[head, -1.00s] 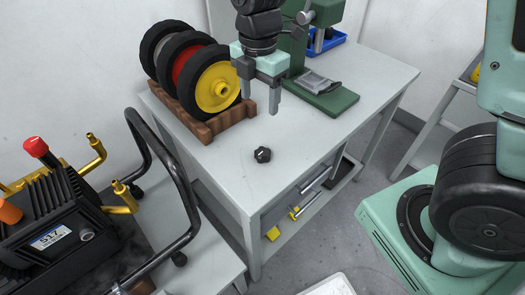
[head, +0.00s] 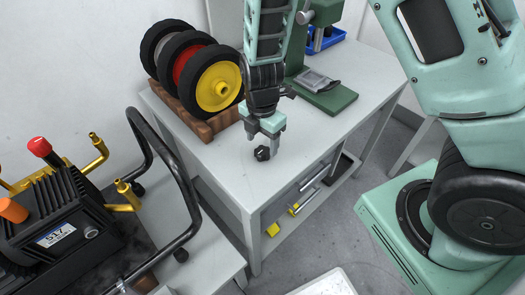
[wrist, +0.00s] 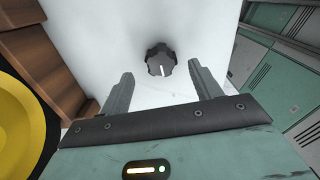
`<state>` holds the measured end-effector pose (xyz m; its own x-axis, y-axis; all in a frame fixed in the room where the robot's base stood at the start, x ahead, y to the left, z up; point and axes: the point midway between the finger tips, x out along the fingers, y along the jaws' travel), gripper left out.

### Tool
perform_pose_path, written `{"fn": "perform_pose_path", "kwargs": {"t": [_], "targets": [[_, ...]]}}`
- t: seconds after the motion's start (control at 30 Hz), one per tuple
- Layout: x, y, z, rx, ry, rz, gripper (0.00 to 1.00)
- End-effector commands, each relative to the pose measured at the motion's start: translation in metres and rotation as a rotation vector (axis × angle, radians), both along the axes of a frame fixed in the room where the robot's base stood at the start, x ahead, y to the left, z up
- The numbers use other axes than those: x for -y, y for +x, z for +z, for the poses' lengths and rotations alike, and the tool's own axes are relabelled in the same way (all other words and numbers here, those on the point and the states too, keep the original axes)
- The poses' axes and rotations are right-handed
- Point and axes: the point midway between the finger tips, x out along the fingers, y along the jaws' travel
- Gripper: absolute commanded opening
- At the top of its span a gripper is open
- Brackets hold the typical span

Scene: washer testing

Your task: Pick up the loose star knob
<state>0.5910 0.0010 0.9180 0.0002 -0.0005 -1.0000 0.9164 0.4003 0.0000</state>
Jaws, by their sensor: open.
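The loose star knob (head: 262,154) is small and black and lies on the pale grey table (head: 320,160) near its front edge. In the wrist view the knob (wrist: 160,60) shows a white mark and sits just beyond the fingertips, roughly centred between them. My gripper (head: 262,148) is open and empty, pointing down at the knob. In the wrist view my gripper (wrist: 160,80) has its two grey fingers apart, one on each side of the knob's line. I cannot tell from the head view whether a finger touches the knob.
A wooden rack (head: 205,130) with several wheels, the front one yellow (head: 218,88), stands left of my gripper. A black machine (head: 62,218) with a tubular frame is at left.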

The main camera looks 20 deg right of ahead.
Motion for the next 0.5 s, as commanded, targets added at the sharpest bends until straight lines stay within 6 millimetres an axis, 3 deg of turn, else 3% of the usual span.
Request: {"fn": "perform_pose_path", "kwargs": {"t": [0.2,0.5], "targets": [[0.002,-0.001,-0.026,-0.002,0.0,-0.002,0.63],[0.001,-0.001,-0.03,0.001,0.0,0.001,0.61]]}}
